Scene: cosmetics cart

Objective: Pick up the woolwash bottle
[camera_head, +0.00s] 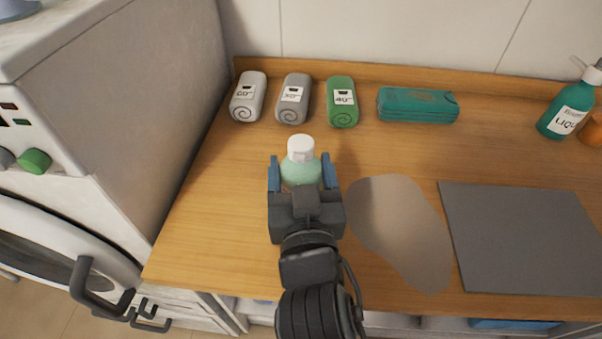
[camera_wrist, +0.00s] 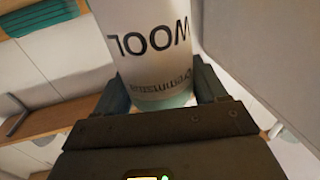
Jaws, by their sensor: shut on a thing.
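The woolwash bottle (camera_head: 301,168) is pale green with a white cap and is over the wooden counter in the head view. In the wrist view the bottle (camera_wrist: 150,45) fills the upper middle, its white label reading "WOOL" upside down. My gripper (camera_head: 302,172) is shut on the bottle, with a blue-grey finger on each side of it. In the wrist view the fingers (camera_wrist: 162,92) flank the bottle's body. The bottle's lower part is hidden behind my gripper in the head view, so I cannot tell whether its base touches the counter.
Rolled white (camera_head: 248,97), grey (camera_head: 293,99) and green (camera_head: 342,101) towels and a teal case (camera_head: 418,105) lie along the back. A green bottle (camera_head: 567,119) stands far right. A dark grey mat (camera_head: 525,238) lies right of a beige patch (camera_head: 400,230). A white washer (camera_head: 120,110) borders the left.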

